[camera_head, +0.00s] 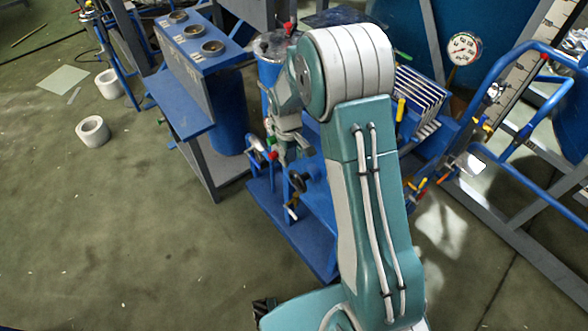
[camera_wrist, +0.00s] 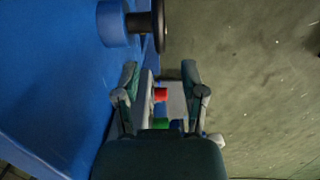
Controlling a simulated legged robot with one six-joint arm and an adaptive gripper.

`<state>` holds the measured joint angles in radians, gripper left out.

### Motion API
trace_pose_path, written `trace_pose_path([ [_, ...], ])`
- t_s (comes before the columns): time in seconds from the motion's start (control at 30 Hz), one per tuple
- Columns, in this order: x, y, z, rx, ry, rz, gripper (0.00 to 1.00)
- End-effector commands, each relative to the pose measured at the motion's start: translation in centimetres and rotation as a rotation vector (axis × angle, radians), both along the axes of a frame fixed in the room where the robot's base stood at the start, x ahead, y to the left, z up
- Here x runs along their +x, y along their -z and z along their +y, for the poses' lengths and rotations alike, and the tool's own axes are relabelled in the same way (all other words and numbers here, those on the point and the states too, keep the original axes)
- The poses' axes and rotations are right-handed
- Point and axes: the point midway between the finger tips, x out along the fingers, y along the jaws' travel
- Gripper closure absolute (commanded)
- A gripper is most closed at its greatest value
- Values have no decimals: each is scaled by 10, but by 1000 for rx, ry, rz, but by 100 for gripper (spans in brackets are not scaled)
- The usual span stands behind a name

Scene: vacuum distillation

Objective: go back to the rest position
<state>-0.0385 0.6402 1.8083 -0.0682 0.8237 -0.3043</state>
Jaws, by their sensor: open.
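My gripper (camera_wrist: 161,72) is open in the wrist view, its two fingers apart on either side. Small red (camera_wrist: 161,94) and green (camera_wrist: 160,124) parts show between the fingers; I cannot tell what they belong to. Nothing is seen clamped by the fingertips. A black round handle (camera_wrist: 158,24) on a blue fitting (camera_wrist: 113,23) lies just beyond the fingertips, apart from them. In the head view my arm is bent, and my gripper (camera_head: 291,152) hangs low behind the upper link, close to the blue rig. Its fingertips are hard to make out there.
A blue frame with a black-handled valve (camera_head: 298,181) stands close to my gripper. A blue stand with round cups (camera_head: 192,31) is at upper left. A pressure gauge (camera_head: 464,48) and blue rails (camera_head: 520,60) are at right. White rings (camera_head: 92,131) lie on the left floor, otherwise mostly free.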

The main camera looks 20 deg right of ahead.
Motion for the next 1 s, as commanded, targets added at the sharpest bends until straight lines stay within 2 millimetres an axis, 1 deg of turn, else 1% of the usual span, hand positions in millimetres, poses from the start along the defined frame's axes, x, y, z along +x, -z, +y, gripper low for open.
trace_pose_path([
  [0.03,2,-8,1,0,0,-3,46],
  [0.1,3,-15,1,0,0,-2,46],
  [0.2,4,-21,2,-1,0,-1,46],
  [0.77,3,-25,1,0,2,-3,46],
  [0.87,-1,-41,1,1,13,-26,46],
  [0.97,-10,-72,0,4,39,-70,46],
  [1.0,-15,-87,-1,6,51,-91,46],
])
